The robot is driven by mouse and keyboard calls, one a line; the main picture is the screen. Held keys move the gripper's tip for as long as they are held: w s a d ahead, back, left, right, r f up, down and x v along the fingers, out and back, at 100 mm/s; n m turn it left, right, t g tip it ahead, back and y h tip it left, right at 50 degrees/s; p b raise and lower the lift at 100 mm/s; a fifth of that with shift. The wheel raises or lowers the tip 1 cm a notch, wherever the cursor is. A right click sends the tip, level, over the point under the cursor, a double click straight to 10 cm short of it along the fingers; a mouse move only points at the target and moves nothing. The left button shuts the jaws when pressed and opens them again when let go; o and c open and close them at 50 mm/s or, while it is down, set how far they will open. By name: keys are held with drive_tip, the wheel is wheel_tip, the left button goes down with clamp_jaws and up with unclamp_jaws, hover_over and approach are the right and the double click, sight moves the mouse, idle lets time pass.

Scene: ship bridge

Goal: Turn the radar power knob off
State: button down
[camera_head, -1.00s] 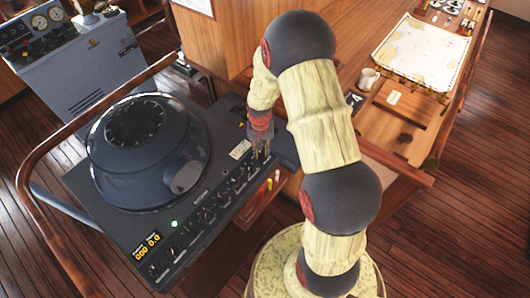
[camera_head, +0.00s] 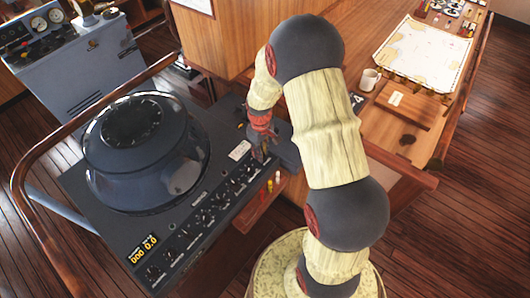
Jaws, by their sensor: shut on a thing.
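The radar console (camera_head: 75,185) stands at the left, with a round dark hooded scope (camera_head: 150,150) on top. A row of small dark knobs (camera_head: 208,215) runs along its front edge. My gripper (camera_head: 262,157) points down at the far right end of this row. It is shut on a knob there, which the fingers mostly hide. The knob's pointer and label cannot be read. An amber display (camera_head: 144,248) at the near left end of the panel is lit. No green lamp glows on the panel.
A wooden handrail (camera_head: 22,190) curves around the console. At the right are a wooden chart table with a chart (camera_head: 425,52) and a mug (camera_head: 369,79).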

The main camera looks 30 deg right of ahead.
drive_tip(key=shift+s+f+n, duration=0.15)
drive_tip(key=shift+s+n, duration=0.15)
drive_tip(key=shift+n, duration=0.3)
drive_tip(key=c, duration=1.9)
unclamp_jaws()
drive_tip(key=shift+d, duration=0.15)
drive_tip(key=o, duration=0.3)
drive_tip(key=shift+w, duration=0.15)
drive_tip(key=shift+r, duration=0.2)
drive_tip(key=shift+w+r, duration=0.1)
drive_tip(key=shift+r, duration=0.15)
drive_tip(key=r, duration=1.1)
drive_tip(key=shift+s+r, duration=0.2)
drive_tip(key=shift+r, duration=0.05)
